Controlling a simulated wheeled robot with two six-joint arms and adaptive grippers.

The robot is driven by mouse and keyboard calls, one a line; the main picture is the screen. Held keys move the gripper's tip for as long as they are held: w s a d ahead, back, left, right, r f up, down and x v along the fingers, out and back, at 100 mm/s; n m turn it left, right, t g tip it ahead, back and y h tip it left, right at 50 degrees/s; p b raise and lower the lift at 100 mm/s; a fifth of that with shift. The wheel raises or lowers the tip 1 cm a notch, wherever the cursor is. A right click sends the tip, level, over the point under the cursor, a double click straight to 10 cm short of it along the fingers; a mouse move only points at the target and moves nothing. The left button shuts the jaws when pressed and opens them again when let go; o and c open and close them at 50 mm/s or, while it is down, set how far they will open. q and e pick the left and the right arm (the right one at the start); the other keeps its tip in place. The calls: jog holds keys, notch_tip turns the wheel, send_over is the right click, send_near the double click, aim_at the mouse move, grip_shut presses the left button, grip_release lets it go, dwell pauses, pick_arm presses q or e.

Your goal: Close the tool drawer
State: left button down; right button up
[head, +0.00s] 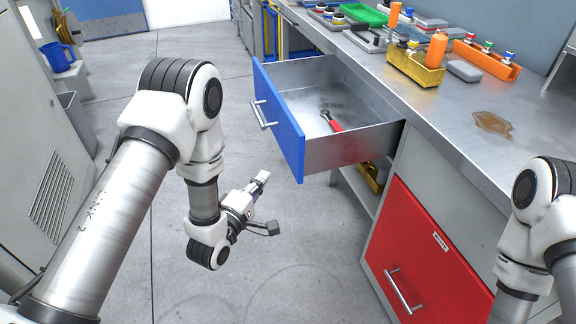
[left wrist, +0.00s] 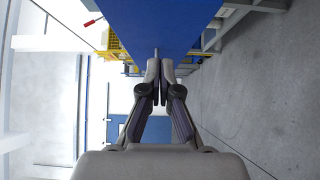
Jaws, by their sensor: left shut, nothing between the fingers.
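The tool drawer (head: 285,118) has a blue front and a silver bar handle (head: 262,114). It stands pulled out from the workbench, and a red-handled tool (head: 332,121) lies inside it. My left gripper (head: 264,176) is shut and empty, in front of the drawer's blue front and low in the head view, apart from the handle there. In the left wrist view the shut fingers (left wrist: 159,62) point toward the blue drawer front (left wrist: 160,25). My right arm shows at the right edge, but its gripper is out of the picture.
A shut red cabinet door (head: 425,262) is below the workbench (head: 455,120). The bench top holds a yellow bin (head: 415,68), an orange tray (head: 487,60) and a brown spill (head: 493,123). A grey bin (head: 76,122) stands at the left. The floor before the drawer is clear.

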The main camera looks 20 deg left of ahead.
aim_at(294, 155)
pick_arm(q)
jog(key=w+d, duration=0.1)
jog(key=w, duration=0.1)
jog(key=w+d, duration=0.1)
jog(key=w, duration=0.1)
jog(key=w+d, duration=0.1)
jog(key=w, duration=0.2)
jog(key=shift+d+f, duration=0.1)
jog(key=shift+d, duration=0.25)
jog(key=shift+w+d, duration=0.2)
jog(key=shift+d, duration=0.1)
